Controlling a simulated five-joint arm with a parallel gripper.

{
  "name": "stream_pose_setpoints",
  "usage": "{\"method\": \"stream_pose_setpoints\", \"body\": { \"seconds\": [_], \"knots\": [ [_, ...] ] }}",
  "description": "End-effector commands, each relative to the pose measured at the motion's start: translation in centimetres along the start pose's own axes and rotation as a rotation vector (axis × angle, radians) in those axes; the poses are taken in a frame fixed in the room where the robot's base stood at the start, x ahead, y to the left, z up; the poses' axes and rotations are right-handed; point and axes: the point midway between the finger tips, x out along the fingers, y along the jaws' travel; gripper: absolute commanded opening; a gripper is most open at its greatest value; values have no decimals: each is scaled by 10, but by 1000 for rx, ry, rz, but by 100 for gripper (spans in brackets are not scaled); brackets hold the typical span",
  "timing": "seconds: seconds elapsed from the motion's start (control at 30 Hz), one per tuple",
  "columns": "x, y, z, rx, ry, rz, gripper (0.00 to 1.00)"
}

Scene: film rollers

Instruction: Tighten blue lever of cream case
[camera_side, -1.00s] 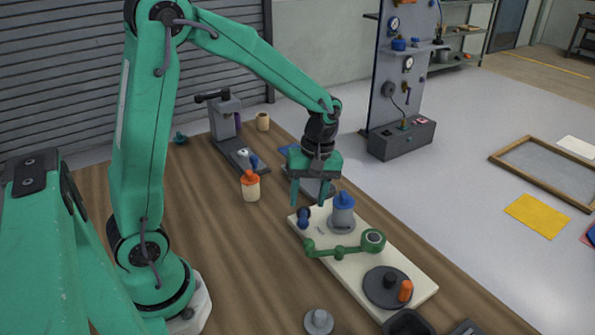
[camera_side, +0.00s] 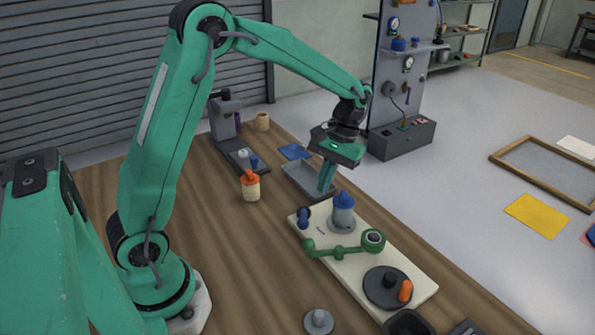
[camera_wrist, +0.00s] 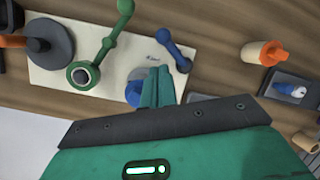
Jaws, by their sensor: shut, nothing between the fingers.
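The cream case (camera_side: 337,268) is a flat cream board lying on the wooden bench. Its blue lever (camera_side: 303,217) sits at the far left end; in the wrist view the lever (camera_wrist: 174,50) shows as a slim bar with a round knob at each end. My gripper (camera_side: 325,189) is shut and empty, in the air above the far end of the board. In the wrist view its fingertips (camera_wrist: 158,72) overlap the grey post with the blue cap (camera_wrist: 135,93), partly hiding it, and appear below the blue lever. I see no contact with the lever.
The board also carries a green lever (camera_side: 345,250) and a dark disc (camera_side: 376,294) with an orange peg. A grey tray (camera_side: 305,182) lies behind the board. An orange-topped bottle (camera_side: 250,187) stands left. Bare bench lies left of the board.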

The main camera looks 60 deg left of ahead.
Motion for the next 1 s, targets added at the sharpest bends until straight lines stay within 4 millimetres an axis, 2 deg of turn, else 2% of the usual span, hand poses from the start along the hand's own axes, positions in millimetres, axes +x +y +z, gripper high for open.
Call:
{"method": "stream_pose_setpoints", "body": {
  "seconds": [0.2,0.4,0.77,1.0],
  "knots": [
    [-14,7,-12,286,-67,-21,0],
    [-22,10,-16,447,-107,-24,0],
    [-22,10,-17,487,-117,-24,0],
    [-10,9,-16,486,-118,-24,0]
  ]
}}
